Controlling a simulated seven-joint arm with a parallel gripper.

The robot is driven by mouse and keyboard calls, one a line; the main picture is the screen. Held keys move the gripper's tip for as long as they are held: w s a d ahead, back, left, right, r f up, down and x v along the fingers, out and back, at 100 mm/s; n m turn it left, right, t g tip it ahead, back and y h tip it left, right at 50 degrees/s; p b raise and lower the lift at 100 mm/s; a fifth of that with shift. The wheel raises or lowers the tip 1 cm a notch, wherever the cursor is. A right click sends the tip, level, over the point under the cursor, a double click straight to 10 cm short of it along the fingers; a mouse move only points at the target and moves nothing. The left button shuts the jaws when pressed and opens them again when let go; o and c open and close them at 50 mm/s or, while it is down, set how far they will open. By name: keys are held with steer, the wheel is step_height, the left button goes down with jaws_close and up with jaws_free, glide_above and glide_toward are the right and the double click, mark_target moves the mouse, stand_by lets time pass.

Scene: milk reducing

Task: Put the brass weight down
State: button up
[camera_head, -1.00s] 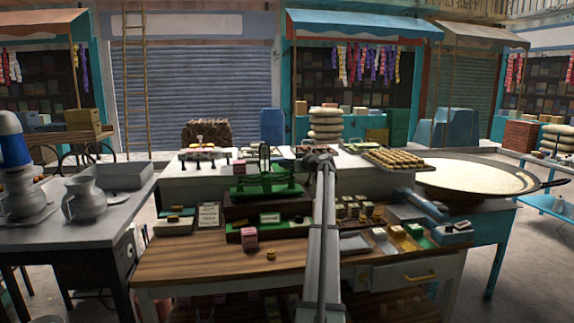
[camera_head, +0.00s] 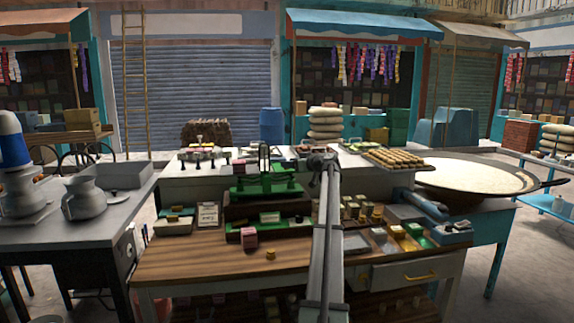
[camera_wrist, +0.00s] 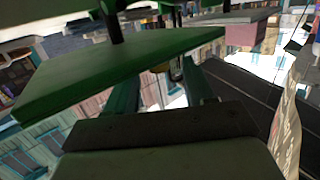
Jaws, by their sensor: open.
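A small brass weight (camera_head: 270,254) stands on the wooden tabletop (camera_head: 200,262), to the right of a pink block (camera_head: 249,238). A green balance scale (camera_head: 266,187) stands behind, on a dark box. My gripper (camera_wrist: 160,92) shows in the wrist view with its two fingers apart. A small dark and yellowish thing (camera_wrist: 176,69) shows beyond the gap between them; I cannot tell what it is or whether it touches a finger. In the head view my gripper cannot be made out, and my arm stands in front of the bench.
A large green slab (camera_wrist: 120,68) is close to my gripper at upper left in the wrist view. Small coloured boxes (camera_head: 405,237) crowd the bench's right side. Jugs (camera_head: 84,198) stand on the left table. The bench's front left has bare wood.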

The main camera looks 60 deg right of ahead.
steer(key=s+r, duration=0.1)
steer(key=s, duration=0.8)
steer(key=shift+s+a+r, duration=0.25)
steer(key=shift+s+a, duration=0.05)
steer(key=shift+a, duration=0.1)
